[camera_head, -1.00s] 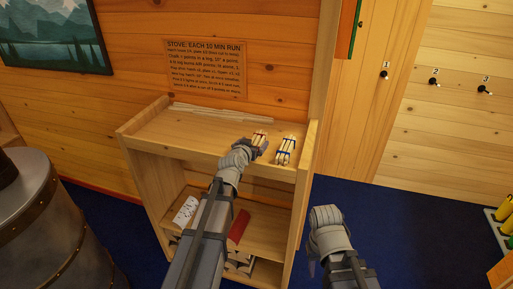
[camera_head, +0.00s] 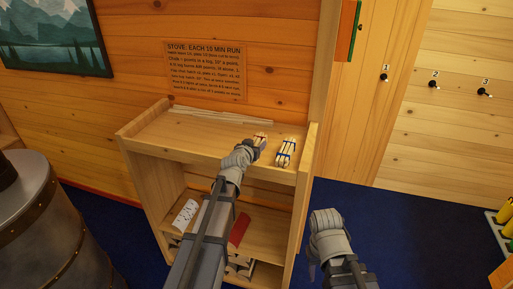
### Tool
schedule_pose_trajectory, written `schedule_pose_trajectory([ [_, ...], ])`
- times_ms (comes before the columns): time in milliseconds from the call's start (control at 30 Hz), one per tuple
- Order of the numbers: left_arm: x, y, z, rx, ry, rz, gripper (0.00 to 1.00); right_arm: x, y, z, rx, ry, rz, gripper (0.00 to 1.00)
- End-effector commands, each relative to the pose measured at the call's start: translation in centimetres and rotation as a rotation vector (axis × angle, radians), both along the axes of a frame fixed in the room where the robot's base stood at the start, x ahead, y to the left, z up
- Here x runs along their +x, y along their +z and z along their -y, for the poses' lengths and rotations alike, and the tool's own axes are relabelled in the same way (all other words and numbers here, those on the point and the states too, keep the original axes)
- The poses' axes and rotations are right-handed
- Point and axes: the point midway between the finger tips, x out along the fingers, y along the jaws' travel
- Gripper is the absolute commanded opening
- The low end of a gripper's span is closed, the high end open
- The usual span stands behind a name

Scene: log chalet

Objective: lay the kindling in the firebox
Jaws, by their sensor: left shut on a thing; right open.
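Two small bundles of pale kindling sticks are on the top shelf of a wooden rack (camera_head: 150,141). The right bundle (camera_head: 285,153), tied with blue bands, lies free on the shelf. My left gripper (camera_head: 254,146) is shut on the left bundle (camera_head: 260,139), at the shelf's front edge; the gripper hides part of that bundle. My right gripper (camera_head: 325,214) is empty, low to the right of the rack, its jaws hard to make out. The grey metal stove (camera_head: 40,225) stands at the lower left; its firebox opening is not in view.
Thin loose sticks (camera_head: 220,115) lie along the back of the top shelf. A printed stove notice (camera_head: 205,70) hangs above.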

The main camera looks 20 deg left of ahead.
Motion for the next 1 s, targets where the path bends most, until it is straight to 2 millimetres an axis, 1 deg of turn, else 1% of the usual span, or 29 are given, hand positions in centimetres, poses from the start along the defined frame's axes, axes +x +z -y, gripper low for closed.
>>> schedule_pose_trajectory([
  [33, 0.0, 0.0, 0.0, 0.0, 0.0, 0.0, 0.21, 0.0, 0.0, 0.0, 0.0, 0.0, 0.0, 0.43],
  [200, 0.0, 0.0, 0.0, 0.0, 0.0, 0.0, 0.02, 0.0, 0.0, 0.0, 0.0, 0.0, 0.0, 0.43],
  [233, 0.0, 0.0, 0.0, 0.0, 0.0, 0.0, 0.0, 0.0, 0.0, 0.0, 0.0, 0.0, 0.0, 0.43],
  [467, 0.0, 0.1, 0.0, 0.0, 0.0, 0.0, 0.0, 0.0, 0.1, 0.0, 0.0, 0.0, 0.0, 0.43],
  [667, 0.0, 1.2, 0.0, 0.0, 0.0, 0.0, 0.0, 0.0, 1.2, 0.0, 0.0, 0.0, 0.0, 0.43],
  [867, 0.0, 3.7, 0.0, 0.0, 0.0, 0.0, 0.0, 0.0, 3.7, 0.0, 0.0, 0.0, 0.0, 0.43],
  [1000, 0.0, 6.0, 0.0, 0.0, 0.0, 0.0, 0.0, 0.0, 6.0, 0.0, 0.0, 0.0, 0.0, 0.43],
])
